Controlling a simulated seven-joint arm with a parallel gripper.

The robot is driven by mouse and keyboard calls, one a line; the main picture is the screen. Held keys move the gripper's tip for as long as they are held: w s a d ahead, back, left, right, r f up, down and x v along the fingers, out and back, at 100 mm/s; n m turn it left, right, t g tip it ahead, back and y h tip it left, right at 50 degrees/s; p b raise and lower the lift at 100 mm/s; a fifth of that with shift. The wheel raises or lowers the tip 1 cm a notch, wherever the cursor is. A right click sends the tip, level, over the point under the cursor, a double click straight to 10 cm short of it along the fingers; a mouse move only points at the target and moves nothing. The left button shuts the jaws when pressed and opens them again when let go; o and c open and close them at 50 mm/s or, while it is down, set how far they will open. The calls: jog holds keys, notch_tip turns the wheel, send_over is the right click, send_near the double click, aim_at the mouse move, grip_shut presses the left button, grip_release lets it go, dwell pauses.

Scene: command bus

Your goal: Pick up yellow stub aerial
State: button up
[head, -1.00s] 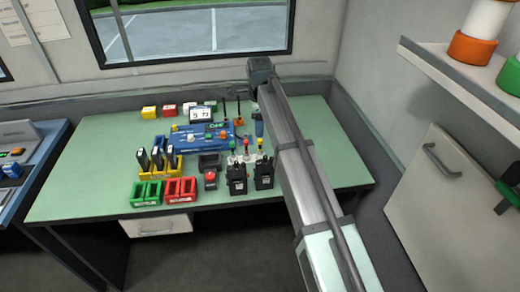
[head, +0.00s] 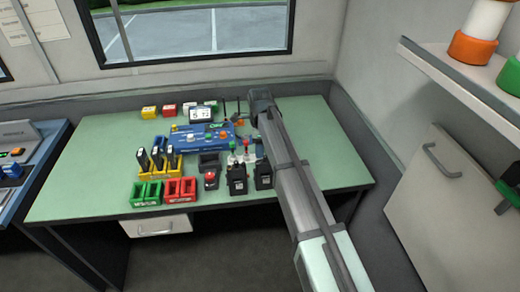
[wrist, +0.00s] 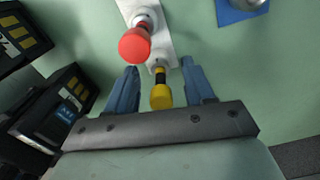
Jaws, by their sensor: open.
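The yellow stub aerial (wrist: 161,97), with a dark band around it, stands on a white rack (wrist: 166,53) in the wrist view. My gripper (wrist: 160,67) is open, with one blue finger on each side of the aerial. A gap shows between each finger and the aerial. A red-topped stub aerial (wrist: 135,44) stands close by on the same rack, ahead and to the left, and also shows in the head view (head: 245,143). In the head view my arm hides the yellow aerial.
Two black radios (head: 236,180) (head: 264,175) stand by the bench's front edge, left of my gripper in the wrist view. A blue panel (head: 195,136), yellow holder (head: 160,172), green bin (head: 147,193) and red bin (head: 180,190) lie further left. The bench (head: 325,150) is clear right of my arm.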

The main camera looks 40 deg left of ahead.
jog(key=shift+f, duration=0.2)
grip_shut()
dwell(0.3)
jog(key=shift+r, duration=0.15)
